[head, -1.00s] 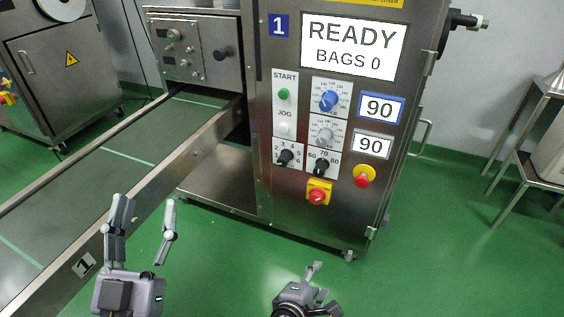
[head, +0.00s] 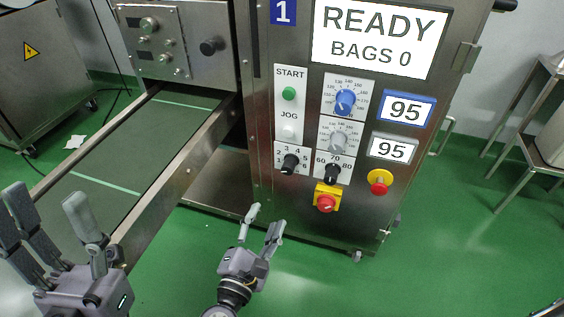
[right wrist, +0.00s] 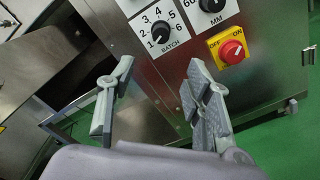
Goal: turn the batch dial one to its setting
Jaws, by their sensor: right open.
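The batch dial (head: 290,162) is a black knob on a white plate numbered 1 to 6, low on the front of machine 1. It also shows in the right wrist view (right wrist: 161,34), labelled BATCH; its white mark seems to point toward 1. My right gripper (head: 264,218) is open and empty, below and left of the dial in the head view. In the right wrist view its fingers (right wrist: 158,70) are spread, with the dial beyond them, not touched. My left gripper (head: 52,208) is open and empty over the conveyor at the lower left.
The MM dial (head: 332,173) sits just right of the batch dial, with a red-and-yellow off switch (head: 326,199) below. A red emergency button (head: 380,181) is at the right. The conveyor rail (head: 180,175) runs along the left. Green floor (head: 330,285) is clear in front.

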